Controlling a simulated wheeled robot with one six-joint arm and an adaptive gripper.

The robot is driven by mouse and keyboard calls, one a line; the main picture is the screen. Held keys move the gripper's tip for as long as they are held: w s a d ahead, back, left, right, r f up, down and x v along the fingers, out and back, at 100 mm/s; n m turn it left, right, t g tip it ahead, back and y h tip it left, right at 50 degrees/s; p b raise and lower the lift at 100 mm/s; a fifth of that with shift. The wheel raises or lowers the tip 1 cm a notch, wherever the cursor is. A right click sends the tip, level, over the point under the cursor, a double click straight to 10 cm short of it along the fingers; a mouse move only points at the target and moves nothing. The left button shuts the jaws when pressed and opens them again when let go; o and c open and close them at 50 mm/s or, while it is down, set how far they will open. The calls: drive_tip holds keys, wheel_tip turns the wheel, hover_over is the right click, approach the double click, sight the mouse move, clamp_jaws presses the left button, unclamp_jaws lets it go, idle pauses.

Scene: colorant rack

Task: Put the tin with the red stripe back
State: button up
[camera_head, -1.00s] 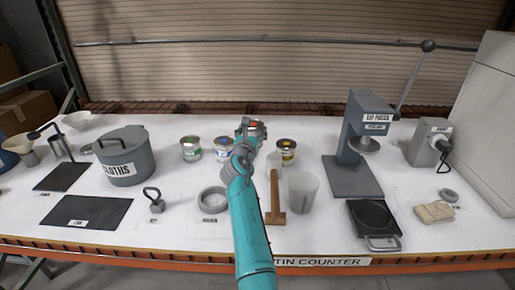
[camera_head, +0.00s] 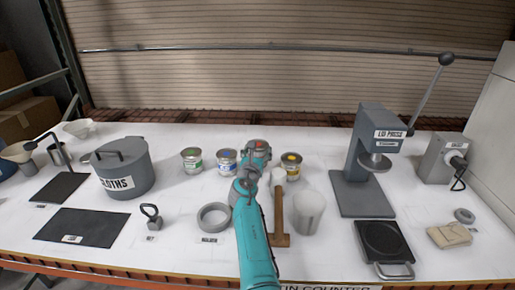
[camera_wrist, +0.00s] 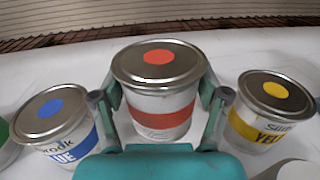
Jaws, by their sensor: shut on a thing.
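The red-striped tin (camera_wrist: 160,112) has a metal lid with a red dot and stands upright between my gripper's fingers in the wrist view. My gripper (camera_wrist: 160,105) is shut on its sides. In the head view my gripper (camera_head: 256,150) hides most of this tin. The blue-striped tin (camera_wrist: 62,130) is just left of it, and it also shows in the head view (camera_head: 226,163). The yellow-striped tin (camera_wrist: 262,115) is just right, also in the head view (camera_head: 291,167). I cannot tell whether the red tin touches the counter.
A green-striped tin (camera_head: 192,161) stands left of the blue one. The lid press (camera_head: 365,165) is right, the cloths pot (camera_head: 122,170) left.

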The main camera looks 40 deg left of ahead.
drive_tip(key=shift+f, duration=1.9)
drive_tip(key=shift+f, duration=0.15)
drive_tip(key=o, duration=1.1)
drive_tip(key=shift+s, duration=0.1)
